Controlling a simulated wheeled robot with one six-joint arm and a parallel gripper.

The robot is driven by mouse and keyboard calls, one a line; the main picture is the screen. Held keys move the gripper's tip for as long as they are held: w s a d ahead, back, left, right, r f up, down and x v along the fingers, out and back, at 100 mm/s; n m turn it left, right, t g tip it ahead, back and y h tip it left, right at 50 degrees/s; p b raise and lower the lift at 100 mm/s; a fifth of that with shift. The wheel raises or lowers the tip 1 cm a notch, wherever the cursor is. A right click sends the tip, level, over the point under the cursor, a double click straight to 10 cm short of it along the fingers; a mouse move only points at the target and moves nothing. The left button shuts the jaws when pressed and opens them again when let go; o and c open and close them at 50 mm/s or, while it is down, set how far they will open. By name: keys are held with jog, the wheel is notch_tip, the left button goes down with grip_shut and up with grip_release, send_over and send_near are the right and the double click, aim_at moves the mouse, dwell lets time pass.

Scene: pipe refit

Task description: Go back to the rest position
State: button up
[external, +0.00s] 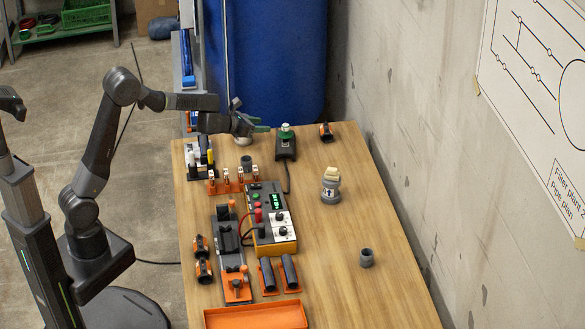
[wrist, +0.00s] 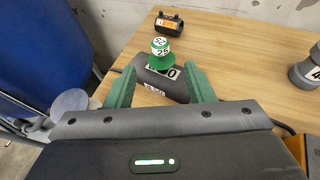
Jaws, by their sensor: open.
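My gripper (external: 258,128) reaches over the far left part of the wooden table from the left. In the wrist view its two green fingers (wrist: 161,88) stand wide apart with nothing held between them. Just beyond the fingertips is a dark grey device (external: 286,146) with a green-and-white marked knob on top (wrist: 160,50). Whether a finger touches the device cannot be told.
A grey pipe fitting with a cream top (external: 331,185), a grey ring (external: 366,258) and an orange-black clamp (external: 326,132) stand on the table. An orange rack (external: 232,186), a meter box (external: 270,220) and an orange tray (external: 256,316) fill its left side. A blue drum (external: 270,60) stands behind.

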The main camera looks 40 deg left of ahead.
aim_at(283, 126)
jog(key=p+x, duration=0.4)
jog(key=x, duration=0.6)
jog(key=shift+w, duration=0.2)
jog(key=shift+w+d+f+p, duration=0.3)
jog(key=shift+w+f+p, duration=0.15)
jog(key=shift+w+f, duration=0.15)
jog(key=shift+r, duration=0.1)
jog(key=shift+s, duration=0.1)
